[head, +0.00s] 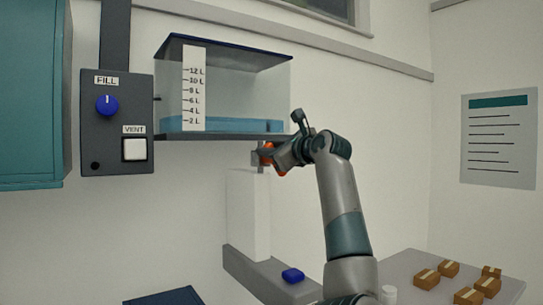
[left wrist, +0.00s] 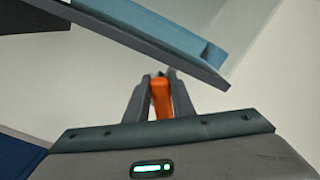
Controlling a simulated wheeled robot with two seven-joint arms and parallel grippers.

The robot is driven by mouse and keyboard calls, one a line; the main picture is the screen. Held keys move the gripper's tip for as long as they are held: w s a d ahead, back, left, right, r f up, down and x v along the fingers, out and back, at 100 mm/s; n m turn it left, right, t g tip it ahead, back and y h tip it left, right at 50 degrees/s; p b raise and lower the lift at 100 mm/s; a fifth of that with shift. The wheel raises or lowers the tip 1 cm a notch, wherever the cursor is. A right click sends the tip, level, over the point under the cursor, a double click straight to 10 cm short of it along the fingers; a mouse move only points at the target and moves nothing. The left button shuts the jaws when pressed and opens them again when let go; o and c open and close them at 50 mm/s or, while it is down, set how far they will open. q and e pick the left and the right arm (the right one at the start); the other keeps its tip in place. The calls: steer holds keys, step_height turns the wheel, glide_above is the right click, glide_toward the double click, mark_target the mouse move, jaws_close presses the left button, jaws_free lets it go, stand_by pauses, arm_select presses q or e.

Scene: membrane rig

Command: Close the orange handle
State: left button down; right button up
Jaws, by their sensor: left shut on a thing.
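The orange handle (head: 267,148) is just under the front right part of the clear tank's shelf, on a small grey fitting above a white column. My left gripper (head: 270,157) is at the handle, reaching in from the right side of the head view, and covers part of it. In the left wrist view, the orange handle (left wrist: 161,98) lies between the two grey fingers of my left gripper (left wrist: 158,85), which are shut on it. Its exact angle is hard to tell. My right gripper is not in view.
The clear tank (head: 240,85), with a litre scale and low blue liquid, stands on a dark shelf (head: 215,137) close above the gripper. A control panel (head: 117,150) with a blue FILL knob is left.

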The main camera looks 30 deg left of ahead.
arm_select(q)
steer(key=n, duration=0.1)
steer(key=f+n+b, duration=0.1)
steer(key=n, duration=0.1)
steer(key=shift+s+a+b, duration=0.1)
steer(key=shift+s+b, duration=0.2)
steer(key=shift+s, duration=0.1)
steer(key=shift+s+a+f+n+b, duration=0.15)
steer(key=shift+f+n+b, duration=0.4)
steer(key=shift+n, duration=0.85)
steer(key=shift+s+f+n+b, duration=0.25)
steer(key=shift+n+b, duration=0.35)
steer(key=shift+n, duration=0.8)
steer(key=shift+s+a+f+n+b, duration=0.1)
steer(key=shift+f+n+b, duration=0.45)
steer(key=shift+n, duration=0.85)
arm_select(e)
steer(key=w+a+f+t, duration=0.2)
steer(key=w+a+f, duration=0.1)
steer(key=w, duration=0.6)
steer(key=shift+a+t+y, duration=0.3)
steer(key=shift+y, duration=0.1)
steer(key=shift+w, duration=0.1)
arm_select(q)
steer(key=c, duration=1.5)
jaws_free()
steer(key=shift+r, duration=0.1)
steer(key=shift+d, duration=0.15)
